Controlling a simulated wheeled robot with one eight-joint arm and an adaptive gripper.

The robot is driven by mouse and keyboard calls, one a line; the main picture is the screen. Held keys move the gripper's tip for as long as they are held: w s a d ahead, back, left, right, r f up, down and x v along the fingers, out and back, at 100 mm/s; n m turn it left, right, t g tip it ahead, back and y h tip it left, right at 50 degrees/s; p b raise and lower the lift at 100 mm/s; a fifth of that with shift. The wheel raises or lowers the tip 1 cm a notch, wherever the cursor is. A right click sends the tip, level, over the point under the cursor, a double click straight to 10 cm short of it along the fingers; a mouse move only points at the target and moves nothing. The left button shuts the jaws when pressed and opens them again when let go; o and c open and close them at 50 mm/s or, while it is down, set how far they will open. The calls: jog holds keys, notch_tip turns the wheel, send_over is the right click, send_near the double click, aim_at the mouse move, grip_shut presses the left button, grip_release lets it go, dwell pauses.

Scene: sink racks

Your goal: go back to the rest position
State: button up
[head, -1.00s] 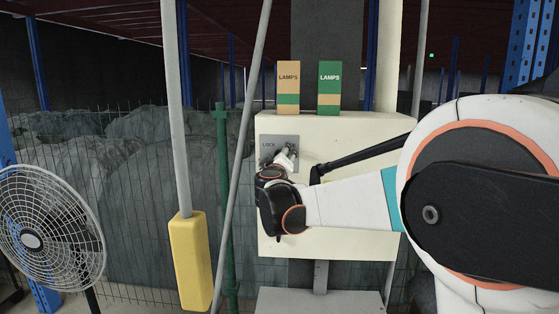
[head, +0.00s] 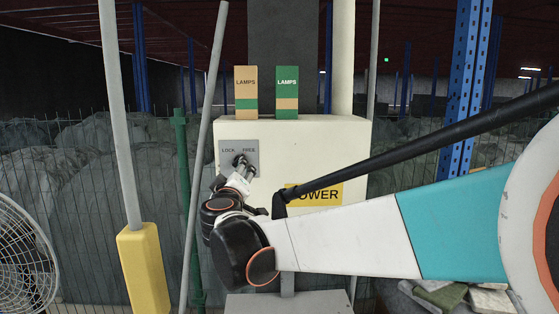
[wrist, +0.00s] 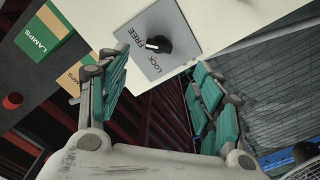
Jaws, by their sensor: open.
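My gripper (head: 243,172) is in front of the grey LOCK/FREE plate (head: 252,146) on the cream box (head: 340,140). In the wrist view, my gripper (wrist: 158,92) has its two teal-padded fingers spread wide, with nothing between them. The plate (wrist: 165,22) carries a black knob (wrist: 158,44) with a white mark. The knob is beyond the fingertips and looks apart from them. I cannot tell clearly which word the knob points to. In the head view the fingers partly cover the plate.
Two LAMPS boxes, one tan (head: 246,92) and one green (head: 287,92), stand on the cream box. A yellow POWER sign (head: 330,195) is partly behind my arm. A slanted grey pole (head: 205,150), a yellow-padded post (head: 144,270) and a fan (head: 25,255) stand to the left.

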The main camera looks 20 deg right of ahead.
jog(key=shift+s, duration=0.2)
jog(key=s+d+f+m+g+b, duration=0.25)
jog(key=s+d+f+b, duration=0.3)
jog(key=s+f, duration=0.45)
jog(key=s+d+f+m+g+b, duration=0.2)
jog(key=s+d+f+g+b, duration=0.2)
jog(key=s+f+b, duration=0.6)
jog(key=s+a+f+g+y+b, duration=0.2)
jog(key=s+f, duration=0.5)
jog(key=f, duration=0.4)
jog(key=s+a+f+g+y+b, duration=0.1)
jog(key=s+a+f+y+b, duration=0.2)
jog(key=s+f, duration=0.5)
notch_tip(320, 180, down, 3)
jog(key=shift+a+r+m+g+y, duration=0.1)
jog(key=shift+a+m+g+y, duration=0.25)
jog(key=shift+a, duration=0.15)
jog(key=shift+s, duration=0.1)
jog(key=shift+c, duration=0.6)
